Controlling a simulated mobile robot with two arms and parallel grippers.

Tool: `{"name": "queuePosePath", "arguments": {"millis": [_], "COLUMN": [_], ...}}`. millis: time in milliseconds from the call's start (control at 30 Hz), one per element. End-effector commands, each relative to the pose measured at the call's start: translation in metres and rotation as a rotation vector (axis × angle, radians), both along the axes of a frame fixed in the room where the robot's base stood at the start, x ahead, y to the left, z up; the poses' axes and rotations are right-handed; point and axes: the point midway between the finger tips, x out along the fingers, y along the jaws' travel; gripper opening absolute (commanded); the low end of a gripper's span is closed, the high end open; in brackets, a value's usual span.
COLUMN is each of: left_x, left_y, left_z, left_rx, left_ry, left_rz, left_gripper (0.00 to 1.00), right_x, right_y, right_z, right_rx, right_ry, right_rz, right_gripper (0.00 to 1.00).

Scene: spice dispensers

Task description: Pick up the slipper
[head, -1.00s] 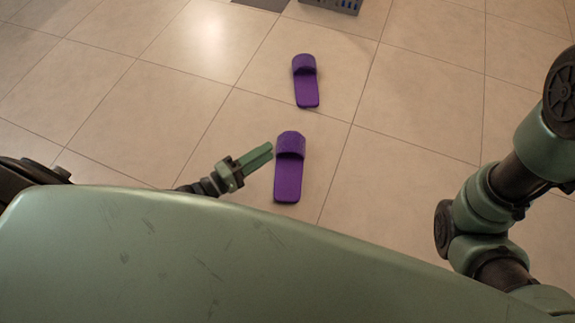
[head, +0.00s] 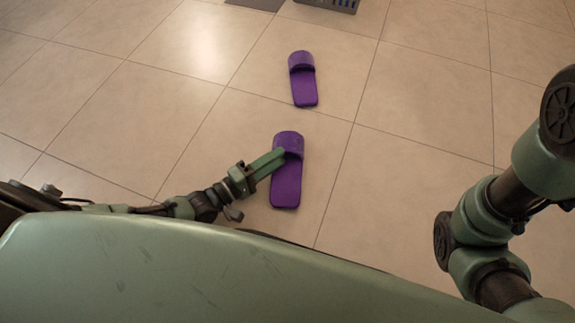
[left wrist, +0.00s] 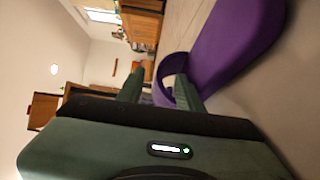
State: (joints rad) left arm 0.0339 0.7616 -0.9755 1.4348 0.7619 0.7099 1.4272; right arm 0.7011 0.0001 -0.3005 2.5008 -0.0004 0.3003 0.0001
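Two purple slippers lie on the tiled floor in the head view. The near slipper (head: 287,186) has its strap at the far end and its flat sole towards me. The far slipper (head: 304,85) lies beyond it. My left gripper (head: 281,156) reaches in from the left, its fingertips at the near slipper's strap. In the left wrist view the fingers (left wrist: 160,92) are apart. The near slipper (left wrist: 228,42) fills the upper right there, and one finger seems to enter the strap's opening, with part of the strap between the fingers. Contact is unclear. My right gripper is out of view.
A grey crate (head: 336,5) stands at the top edge, with a dark mat (head: 255,4) beside it. The floor around the slippers is clear. Wooden furniture (left wrist: 142,22) shows in the left wrist view's background.

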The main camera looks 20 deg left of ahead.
Motion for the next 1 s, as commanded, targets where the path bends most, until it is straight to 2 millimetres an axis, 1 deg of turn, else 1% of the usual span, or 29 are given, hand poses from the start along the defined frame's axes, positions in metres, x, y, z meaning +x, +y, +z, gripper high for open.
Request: {"name": "queuePosePath", "arguments": {"millis": [33, 200, 467, 500, 600, 1000], "left_x": [0.008, 0.022, 0.023, 0.023, 0.023, 0.023], "left_y": [-0.005, -0.015, -0.016, -0.016, -0.015, -0.015], "left_z": [-0.004, -0.001, 0.000, 0.000, 0.000, 0.002], "left_rx": [-0.004, -0.001, 0.000, 0.000, 0.000, 0.000], "left_ry": [-0.004, -0.002, 0.000, 0.000, 0.000, 0.000], "left_rz": [0.000, 0.000, 0.000, 0.000, 0.000, 0.000], "left_gripper": [0.36, 0.36, 0.36, 0.25, 0.00, 0.00], "right_x": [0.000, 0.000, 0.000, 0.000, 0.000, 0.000], "right_y": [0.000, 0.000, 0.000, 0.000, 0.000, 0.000], "right_z": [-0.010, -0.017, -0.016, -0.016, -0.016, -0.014], "right_rx": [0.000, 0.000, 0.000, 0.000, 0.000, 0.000], "right_ry": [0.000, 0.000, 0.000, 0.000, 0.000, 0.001], "right_rz": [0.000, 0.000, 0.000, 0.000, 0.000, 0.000], "right_gripper": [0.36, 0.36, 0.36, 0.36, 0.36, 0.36]}}
